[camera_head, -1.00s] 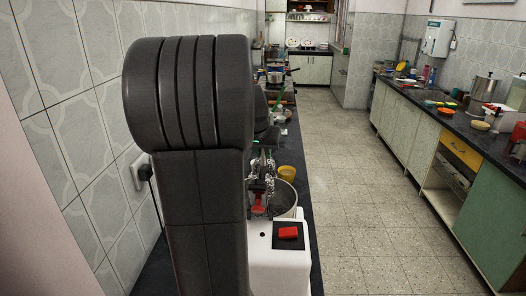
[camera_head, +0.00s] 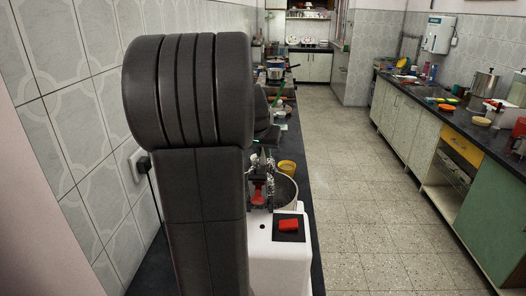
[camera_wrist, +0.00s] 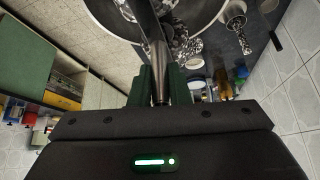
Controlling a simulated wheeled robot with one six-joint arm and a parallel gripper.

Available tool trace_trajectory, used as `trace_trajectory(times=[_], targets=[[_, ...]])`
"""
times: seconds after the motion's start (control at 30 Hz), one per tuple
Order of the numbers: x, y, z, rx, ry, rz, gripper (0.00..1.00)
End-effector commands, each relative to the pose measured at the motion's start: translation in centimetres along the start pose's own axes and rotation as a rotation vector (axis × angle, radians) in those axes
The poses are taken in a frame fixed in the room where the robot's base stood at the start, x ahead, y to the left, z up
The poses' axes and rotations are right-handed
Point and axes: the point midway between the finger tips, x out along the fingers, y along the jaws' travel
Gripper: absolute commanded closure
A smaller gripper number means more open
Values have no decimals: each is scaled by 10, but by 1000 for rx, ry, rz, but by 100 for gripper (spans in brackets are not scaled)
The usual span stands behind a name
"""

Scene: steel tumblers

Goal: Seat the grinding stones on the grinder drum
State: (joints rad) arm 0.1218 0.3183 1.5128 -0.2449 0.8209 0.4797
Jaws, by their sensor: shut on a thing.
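The white grinder body (camera_head: 279,258) with a red switch (camera_head: 289,225) stands on the dark counter. Its steel drum (camera_head: 287,189) is behind it, partly hidden by my arm; its rim (camera_wrist: 101,10) curves across the top of the wrist view. My gripper (camera_wrist: 160,92) has its green fingers shut on a slim steel shaft (camera_wrist: 157,62), which reaches up toward the drum. I cannot make out the stones themselves, or whether the shaft touches the drum. A red part (camera_head: 258,194) with shiny metal shows beside the drum in the head view.
A yellow bowl (camera_head: 287,167) stands just beyond the drum. Pots (camera_head: 275,68) stand farther along the same counter. A tiled wall (camera_head: 75,130) with a socket is close on the left. Open floor (camera_head: 370,200) lies to the right, before another crowded counter.

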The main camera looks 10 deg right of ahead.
Motion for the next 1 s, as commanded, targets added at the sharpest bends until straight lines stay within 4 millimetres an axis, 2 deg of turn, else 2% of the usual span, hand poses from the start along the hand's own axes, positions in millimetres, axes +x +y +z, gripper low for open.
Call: trace_trajectory(times=[0.37, 1.0], targets=[[0, 0, -1, 0, 6, -1, 100], [24, 0, 13, -1, 6, -1, 100]])
